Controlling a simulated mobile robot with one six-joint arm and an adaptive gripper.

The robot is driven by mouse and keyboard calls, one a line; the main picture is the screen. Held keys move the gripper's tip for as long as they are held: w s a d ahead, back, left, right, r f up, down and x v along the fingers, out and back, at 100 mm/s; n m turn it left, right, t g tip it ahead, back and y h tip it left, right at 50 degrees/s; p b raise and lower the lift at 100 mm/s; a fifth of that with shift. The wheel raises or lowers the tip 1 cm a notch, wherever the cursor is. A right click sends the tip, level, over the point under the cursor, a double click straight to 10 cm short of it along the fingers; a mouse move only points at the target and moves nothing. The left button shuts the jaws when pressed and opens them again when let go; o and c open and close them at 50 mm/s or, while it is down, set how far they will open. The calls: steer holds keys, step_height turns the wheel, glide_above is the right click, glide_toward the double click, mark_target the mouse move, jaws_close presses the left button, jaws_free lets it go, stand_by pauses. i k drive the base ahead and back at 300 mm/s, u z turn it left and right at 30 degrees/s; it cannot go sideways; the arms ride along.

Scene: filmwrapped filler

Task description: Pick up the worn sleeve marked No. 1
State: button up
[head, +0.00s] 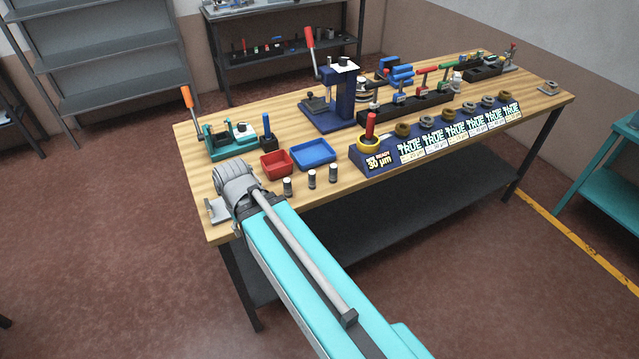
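Three small upright cylinders stand in a row near the table's front edge: a left one (287,187), a middle one (311,179) and a right one (333,173). They have pale and dark bands. They may be the worn sleeves, but any number on them is too small to read, so I cannot tell which is No. 1. My arm reaches in from the bottom, and its grey end (236,183) is over the table's left front corner, left of the cylinders and apart from them.
On the wooden table (235,221) are a red tray (276,163), a blue tray (314,153), a teal fixture (228,141) and a blue press (335,95). A blue labelled rack (436,140) with several rings lies right of the cylinders.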

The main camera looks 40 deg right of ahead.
mark_target(312, 174)
steer(key=z, duration=0.05)
steer(key=k, duration=1.3)
steer(key=z, duration=1.3)
steer(key=i, duration=1)
steer(key=u, duration=0.05)
